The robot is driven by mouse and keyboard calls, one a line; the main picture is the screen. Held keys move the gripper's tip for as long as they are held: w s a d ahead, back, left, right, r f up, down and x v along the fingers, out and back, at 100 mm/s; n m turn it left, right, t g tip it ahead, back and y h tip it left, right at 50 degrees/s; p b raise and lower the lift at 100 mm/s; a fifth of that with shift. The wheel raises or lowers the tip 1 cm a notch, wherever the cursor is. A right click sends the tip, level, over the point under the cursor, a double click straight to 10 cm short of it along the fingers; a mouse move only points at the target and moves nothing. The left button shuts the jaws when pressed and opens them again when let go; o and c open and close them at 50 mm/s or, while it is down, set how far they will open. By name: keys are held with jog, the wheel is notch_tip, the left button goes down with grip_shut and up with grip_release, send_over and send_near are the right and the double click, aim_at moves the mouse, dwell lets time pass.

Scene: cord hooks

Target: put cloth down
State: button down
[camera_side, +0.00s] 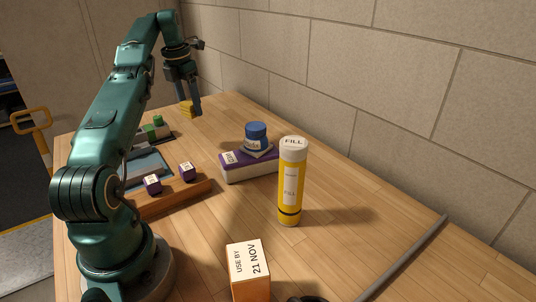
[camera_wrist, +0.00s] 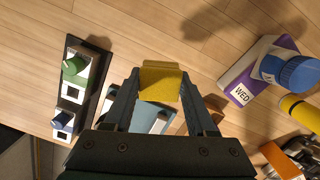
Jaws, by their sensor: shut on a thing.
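The yellow cloth (camera_wrist: 160,80) looks like a small folded pad and sits between my fingertips in the wrist view. My gripper (camera_wrist: 160,92) is shut on it, with one finger on each side.
A dark strip with green (camera_wrist: 72,66) and blue knobs lies left in the wrist view. A purple-and-white box (camera_side: 238,172) bears a blue-capped jar (camera_side: 256,134). A yellow bottle (camera_side: 291,185) and dated box (camera_side: 248,262) stand nearer. Bare wood surrounds the cloth; a wall runs behind.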

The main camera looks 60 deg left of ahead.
aim_at(187, 113)
jog(key=shift+a, duration=0.1)
jog(key=shift+s+a+f, duration=0.15)
jog(key=shift+a+f, duration=0.1)
jog(key=shift+f, duration=0.2)
jog(key=shift+s+a+f, duration=0.1)
jog(key=shift+a+f, duration=0.15)
jog(key=shift+f, duration=0.2)
jog(key=shift+s+f, duration=0.2)
jog(key=shift+f, duration=0.35)
jog(key=shift+n, duration=0.3)
jog(key=shift+a+f, duration=0.1)
jog(key=shift+f, duration=3.8)
jog(key=shift+f, duration=0.15)
jog(key=shift+c, duration=1)
grip_release()
